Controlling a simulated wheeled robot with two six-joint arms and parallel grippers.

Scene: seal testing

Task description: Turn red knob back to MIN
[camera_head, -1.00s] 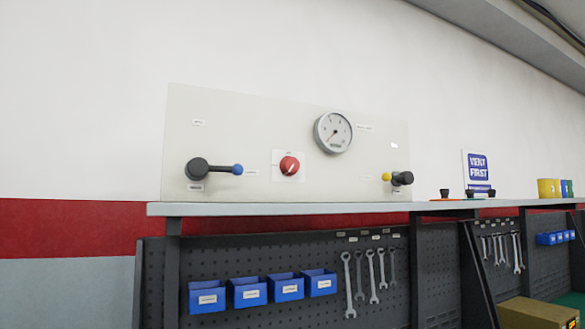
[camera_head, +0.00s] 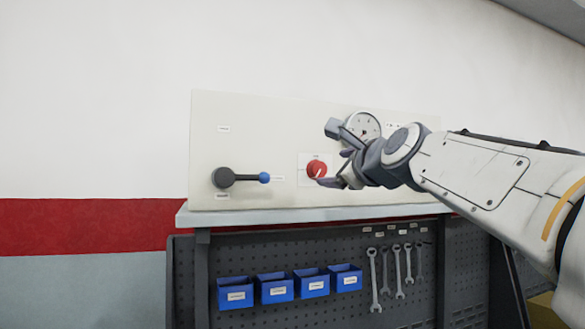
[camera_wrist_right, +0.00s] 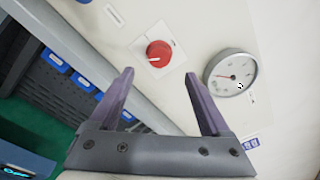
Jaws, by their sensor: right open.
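The red knob (camera_head: 316,168) sits on the pale panel (camera_head: 260,125), with a white pointer line on its lower part. In the right wrist view the red knob (camera_wrist_right: 158,52) shows beyond and between the two fingertips. My right gripper (camera_head: 337,167) is open and empty, close to the knob's right side. In the right wrist view the open gripper (camera_wrist_right: 159,76) shows a clear gap between its fingers, with no grip on the knob. The lettering around the knob is too small to read. My left gripper is not in view.
A round gauge (camera_head: 363,125) is partly covered by my right gripper. A black lever with a blue tip (camera_head: 264,178) is left of the knob. A shelf edge (camera_head: 300,214) runs below the panel, above blue bins (camera_head: 274,287) and wrenches (camera_head: 386,273).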

